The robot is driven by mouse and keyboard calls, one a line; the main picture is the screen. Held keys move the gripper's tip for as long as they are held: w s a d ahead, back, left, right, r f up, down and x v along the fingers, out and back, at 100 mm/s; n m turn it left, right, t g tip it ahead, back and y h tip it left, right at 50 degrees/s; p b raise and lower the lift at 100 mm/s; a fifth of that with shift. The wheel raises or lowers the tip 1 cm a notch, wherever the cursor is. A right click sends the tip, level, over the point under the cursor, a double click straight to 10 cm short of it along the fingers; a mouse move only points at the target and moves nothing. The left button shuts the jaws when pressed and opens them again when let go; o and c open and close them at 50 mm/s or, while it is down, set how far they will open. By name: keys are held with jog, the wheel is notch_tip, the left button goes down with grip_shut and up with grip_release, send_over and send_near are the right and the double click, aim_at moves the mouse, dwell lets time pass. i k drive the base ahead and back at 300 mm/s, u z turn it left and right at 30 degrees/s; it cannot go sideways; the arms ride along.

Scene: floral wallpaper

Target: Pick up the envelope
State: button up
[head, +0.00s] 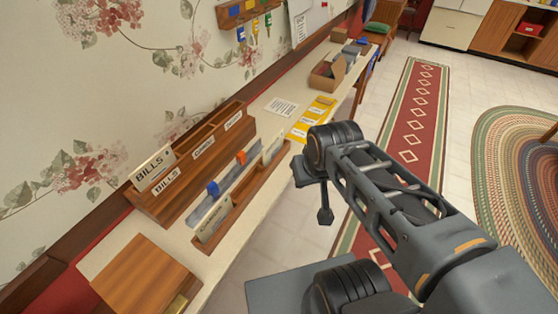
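No item is clearly marked as the envelope, and I cannot tell which paper it is. A white paper piece marked BILLS (152,167) stands upright in the left slot of a wooden organizer (205,150) on the narrow table. A white sheet with print (281,107) lies flat on the table behind the organizer. My gripper (324,207) hangs beyond the table's right edge, beside the organizer and apart from it. Only a small dark part of it shows below my arm's end joint. Its fingers cannot be made out, and nothing is visibly held.
In front of the organizer is a wooden rack (236,207) with tabbed cards. A yellow mat with white labels (312,118) and an open cardboard box (327,74) lie farther back. A wooden box (145,275) sits at the near end. Open floor with a red runner (420,120) lies right.

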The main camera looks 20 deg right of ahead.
aim_at(269, 152)
jog(key=z, duration=0.8)
jog(key=i, duration=0.6)
jog(key=u, duration=1.5)
